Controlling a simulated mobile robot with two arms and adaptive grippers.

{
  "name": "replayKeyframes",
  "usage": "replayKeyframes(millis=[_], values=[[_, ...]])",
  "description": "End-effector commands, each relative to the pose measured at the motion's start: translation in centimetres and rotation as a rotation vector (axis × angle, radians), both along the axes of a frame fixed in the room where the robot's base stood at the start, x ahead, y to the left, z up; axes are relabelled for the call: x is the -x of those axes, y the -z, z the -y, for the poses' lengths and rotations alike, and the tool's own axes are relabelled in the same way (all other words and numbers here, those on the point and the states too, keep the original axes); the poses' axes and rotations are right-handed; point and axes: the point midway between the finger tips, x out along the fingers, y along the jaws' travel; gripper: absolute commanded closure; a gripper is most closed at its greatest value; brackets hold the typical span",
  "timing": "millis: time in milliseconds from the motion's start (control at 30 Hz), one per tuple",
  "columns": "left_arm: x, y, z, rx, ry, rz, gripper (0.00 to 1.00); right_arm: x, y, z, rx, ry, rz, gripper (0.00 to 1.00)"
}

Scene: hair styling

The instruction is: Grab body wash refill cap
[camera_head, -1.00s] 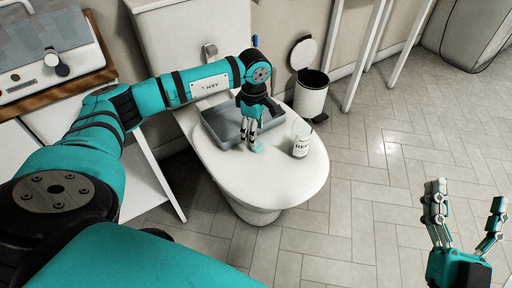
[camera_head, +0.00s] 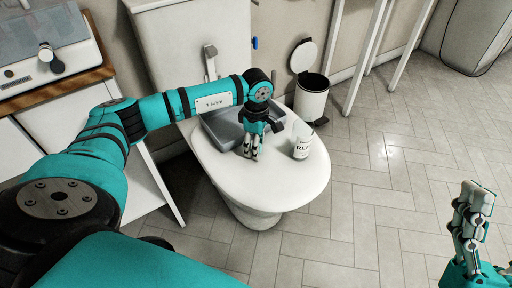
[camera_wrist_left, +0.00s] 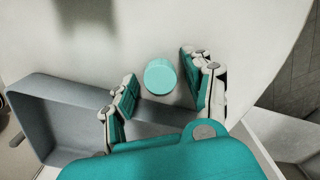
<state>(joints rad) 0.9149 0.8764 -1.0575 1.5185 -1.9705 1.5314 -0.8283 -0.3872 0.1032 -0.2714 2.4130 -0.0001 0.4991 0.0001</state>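A small round teal cap (camera_wrist_left: 160,76) sits on the white toilet lid (camera_head: 300,185), seen from above in the left wrist view. My left gripper (camera_wrist_left: 157,68) is open, with one finger on each side of the cap and gaps between. In the head view the left gripper (camera_head: 251,153) points down at the lid, and I cannot make out the cap behind its fingers. A white bottle with dark lettering (camera_head: 302,149) stands upright on the lid just right of that gripper. My right gripper (camera_head: 468,215) is at the lower right, away from the toilet, seen edge-on.
A grey tray (camera_wrist_left: 45,108) lies on the lid close beside the left gripper's fingers. A white bin (camera_head: 311,97) with its lid raised stands behind the toilet. A wooden-topped counter (camera_head: 60,92) is at the left. The tiled floor to the right is clear.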

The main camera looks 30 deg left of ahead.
Motion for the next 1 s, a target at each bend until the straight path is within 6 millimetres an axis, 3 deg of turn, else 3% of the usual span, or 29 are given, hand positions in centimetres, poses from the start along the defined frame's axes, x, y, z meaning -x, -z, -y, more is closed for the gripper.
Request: replayKeyframes(millis=[33, 200, 667, 1000], values=[[0.0, 0.0, 0.0, 0.000, 0.000, 0.000, 0.57, 0.0, 0.0, 0.0, 0.000, 0.000, 0.000, 0.19], [0.0, 0.0, 0.0, 0.000, 0.000, 0.000, 0.77, 0.0, 0.0, 0.0, 0.000, 0.000, -0.001, 0.19], [0.0, -0.3, 0.0, 0.000, 0.000, 0.001, 0.80, -0.2, 0.0, -0.1, 0.004, 0.000, -0.012, 0.19], [-0.1, -3.2, 0.0, 0.000, 0.000, 0.002, 0.80, -3.8, 3.0, -0.5, 0.083, 0.017, -0.277, 0.19]])
